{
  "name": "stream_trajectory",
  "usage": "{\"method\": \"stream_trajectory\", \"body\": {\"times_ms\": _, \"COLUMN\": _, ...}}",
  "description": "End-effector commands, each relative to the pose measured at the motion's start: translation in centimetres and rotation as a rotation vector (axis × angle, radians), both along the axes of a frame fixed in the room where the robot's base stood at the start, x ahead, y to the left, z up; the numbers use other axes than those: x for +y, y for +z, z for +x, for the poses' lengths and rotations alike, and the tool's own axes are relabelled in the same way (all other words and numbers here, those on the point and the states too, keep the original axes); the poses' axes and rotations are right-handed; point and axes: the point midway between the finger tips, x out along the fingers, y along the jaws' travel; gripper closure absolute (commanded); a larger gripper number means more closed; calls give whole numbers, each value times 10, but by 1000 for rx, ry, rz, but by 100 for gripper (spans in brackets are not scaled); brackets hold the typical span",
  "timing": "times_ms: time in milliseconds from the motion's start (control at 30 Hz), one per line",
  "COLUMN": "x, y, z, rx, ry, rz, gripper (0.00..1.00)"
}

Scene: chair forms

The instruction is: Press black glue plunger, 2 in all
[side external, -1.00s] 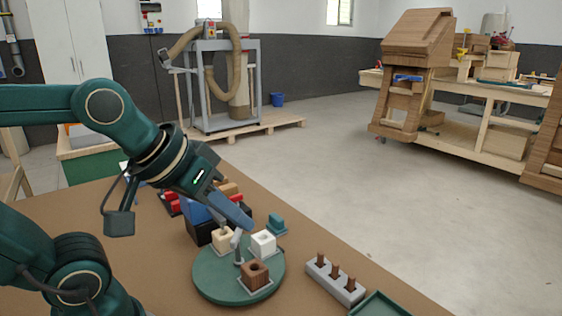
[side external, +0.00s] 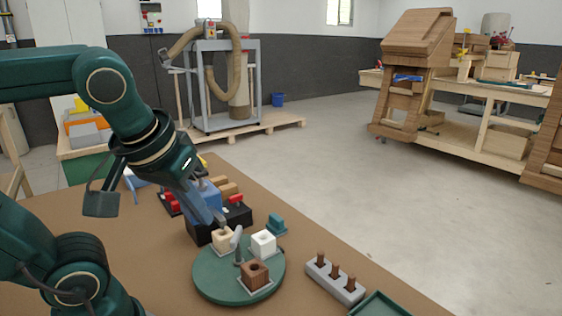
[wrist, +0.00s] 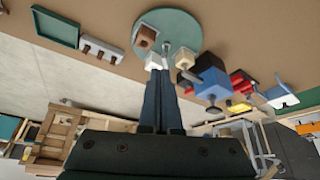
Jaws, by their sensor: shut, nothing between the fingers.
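My gripper (side external: 220,222) is shut and empty, with its fingertips pointing down near the beige block (side external: 222,239) in the side view. In the wrist view my gripper (wrist: 157,72) overlaps the edge of the white block (wrist: 154,60). A blue box (wrist: 212,83) stands beside the green turntable (wrist: 168,15), with a small dark knob (wrist: 213,109) on a stem, likely the black glue plunger. In the side view my fingers hide part of the blue box (side external: 211,194), and the knob cannot be made out. I see no contact with it.
The turntable (side external: 210,285) carries a brown block (side external: 254,275), a white block (side external: 263,242) and a grey upright post (side external: 237,240). Red pieces (side external: 235,199) lie behind. A grey rack (side external: 333,282) with brown pegs and a green tray (side external: 380,305) stand at right.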

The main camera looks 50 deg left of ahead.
Motion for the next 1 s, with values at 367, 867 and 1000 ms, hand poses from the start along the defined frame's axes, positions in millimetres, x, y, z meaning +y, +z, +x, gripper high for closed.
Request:
{"method": "stream_trajectory", "body": {"times_ms": 367, "x": 75, "y": 68, "z": 35, "rx": -80, "ry": 627, "rz": 121, "gripper": 100}}
{"method": "stream_trajectory", "body": {"times_ms": 867, "x": 134, "y": 102, "z": 82, "rx": -203, "ry": 1082, "rz": 283, "gripper": 100}}
{"method": "stream_trajectory", "body": {"times_ms": 1000, "x": 135, "y": 94, "z": 87, "rx": -176, "ry": 1079, "rz": 296, "gripper": 100}}
